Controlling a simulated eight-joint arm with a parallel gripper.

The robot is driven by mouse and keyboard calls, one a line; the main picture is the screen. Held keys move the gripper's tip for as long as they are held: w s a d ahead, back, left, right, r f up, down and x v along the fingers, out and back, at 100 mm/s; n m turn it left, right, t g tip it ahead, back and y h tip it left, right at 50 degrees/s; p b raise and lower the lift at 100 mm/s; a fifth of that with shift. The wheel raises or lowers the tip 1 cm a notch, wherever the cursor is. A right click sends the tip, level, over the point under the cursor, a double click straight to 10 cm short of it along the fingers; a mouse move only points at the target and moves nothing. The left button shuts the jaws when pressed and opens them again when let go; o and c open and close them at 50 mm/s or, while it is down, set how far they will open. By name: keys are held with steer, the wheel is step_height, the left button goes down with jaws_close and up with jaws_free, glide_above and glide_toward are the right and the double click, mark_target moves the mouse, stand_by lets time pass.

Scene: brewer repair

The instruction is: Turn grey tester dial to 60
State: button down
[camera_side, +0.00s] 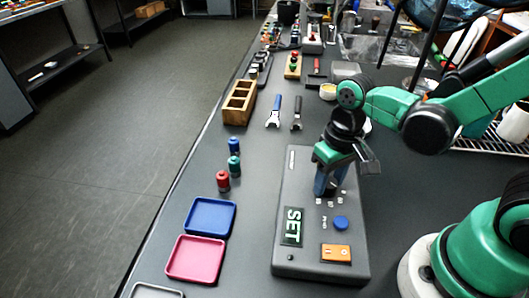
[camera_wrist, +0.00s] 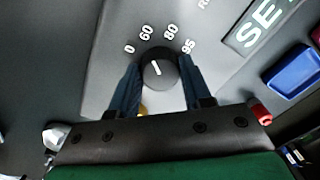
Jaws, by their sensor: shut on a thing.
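The grey tester (camera_side: 325,266) lies on the dark bench in the side view, and its panel also shows in the wrist view (camera_wrist: 105,75). Its dark round dial (camera_wrist: 158,72) has a white pointer line, with the marks 0, 60, 80 and 95 around its upper side. The pointer leans up and left, roughly toward 60. My gripper (camera_wrist: 160,66) reaches down over the dial with one blue finger on each side, shut on it. In the side view my gripper (camera_side: 328,184) hides the dial. The tester's display (camera_side: 291,227) reads SET.
A blue button (camera_side: 341,223) and an orange switch (camera_side: 336,253) sit on the tester's near end. Blue (camera_side: 211,231) and red (camera_side: 196,279) trays and several small coloured bottles stand to the left. Two wrenches and a wooden box (camera_side: 240,116) lie beyond.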

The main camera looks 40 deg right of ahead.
mark_target(331, 181)
stand_by(0.3)
steer(key=shift+c, duration=1.9)
jaws_free()
steer(key=shift+d+r, duration=0.15)
steer(key=shift+r, duration=2.7)
steer(key=w+d+r+t, duration=0.1)
steer(key=t, duration=0.1)
steer(key=d+r+t, duration=0.1)
steer(key=t, duration=0.1)
steer(key=w+r+n+t, duration=0.1)
steer(key=t, duration=0.2)
steer(key=shift+w+d+r+h, duration=0.3)
steer(key=shift+w+d+r, duration=0.05)
steer(key=shift+d, duration=0.05)
